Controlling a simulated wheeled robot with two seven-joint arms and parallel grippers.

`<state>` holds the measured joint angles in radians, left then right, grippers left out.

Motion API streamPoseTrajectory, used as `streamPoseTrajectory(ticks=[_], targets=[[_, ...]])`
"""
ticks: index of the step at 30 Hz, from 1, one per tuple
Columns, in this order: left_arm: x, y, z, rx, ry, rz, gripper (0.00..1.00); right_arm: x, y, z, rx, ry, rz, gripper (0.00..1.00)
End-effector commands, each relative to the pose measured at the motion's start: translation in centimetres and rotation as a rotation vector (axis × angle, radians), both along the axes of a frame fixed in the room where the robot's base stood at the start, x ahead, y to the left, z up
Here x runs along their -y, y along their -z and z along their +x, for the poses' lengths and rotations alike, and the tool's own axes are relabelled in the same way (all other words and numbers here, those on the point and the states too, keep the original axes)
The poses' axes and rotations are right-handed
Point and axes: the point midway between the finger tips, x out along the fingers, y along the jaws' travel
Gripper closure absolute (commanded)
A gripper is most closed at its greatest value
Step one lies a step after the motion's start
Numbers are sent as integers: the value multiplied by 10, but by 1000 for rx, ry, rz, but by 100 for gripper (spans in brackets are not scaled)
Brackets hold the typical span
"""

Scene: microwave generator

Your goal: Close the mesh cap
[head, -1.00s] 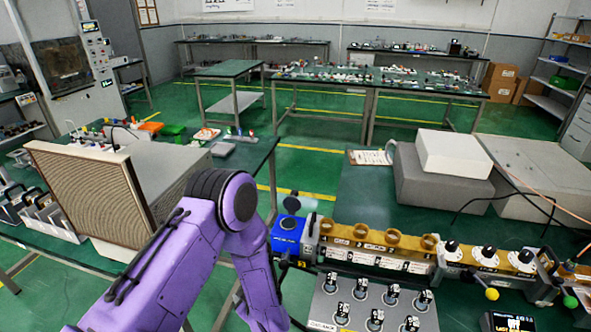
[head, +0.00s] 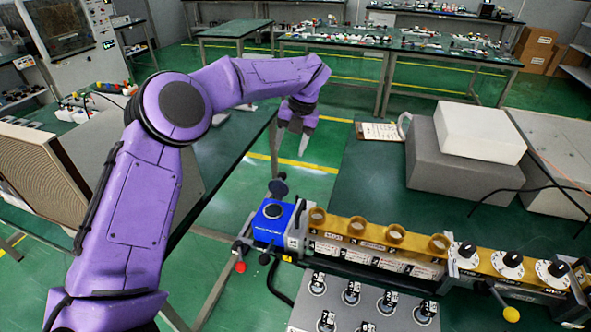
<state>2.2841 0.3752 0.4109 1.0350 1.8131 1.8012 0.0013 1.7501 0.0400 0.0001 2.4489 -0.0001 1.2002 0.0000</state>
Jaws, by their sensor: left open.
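A dark round cap (head: 278,188), which looks like the mesh cap, stands raised at the back edge of the blue box (head: 268,222). The round dark opening on top of the blue box is uncovered. My left gripper (head: 304,146) hangs in the air above and beyond the cap, pointing down, and appears apart from it. It is open and nothing shows between its fingers. The fingers are small and seen partly edge-on. My right gripper is out of view.
A gold rail with several rings (head: 396,234) and white dials (head: 508,264) extends right of the blue box. A panel of switches (head: 352,306) lies in front. Grey and white blocks (head: 480,134) stand behind. A red-tipped lever (head: 240,267) sticks out at left.

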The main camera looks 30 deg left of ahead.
Motion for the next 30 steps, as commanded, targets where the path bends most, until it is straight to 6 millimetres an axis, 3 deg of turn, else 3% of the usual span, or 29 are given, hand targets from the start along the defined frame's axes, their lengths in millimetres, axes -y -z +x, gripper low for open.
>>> streamPoseTrajectory(ticks=[5,12,18,28,30], targets=[[-1,7,-3,14,-18,-31,44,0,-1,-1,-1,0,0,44],[-11,60,-5,7,-17,-26,44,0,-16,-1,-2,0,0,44],[-17,92,-8,10,-16,-25,44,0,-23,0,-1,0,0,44],[-18,99,-8,12,-15,-25,44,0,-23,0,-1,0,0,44],[-18,99,-8,12,-15,-25,66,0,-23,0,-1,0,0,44]])
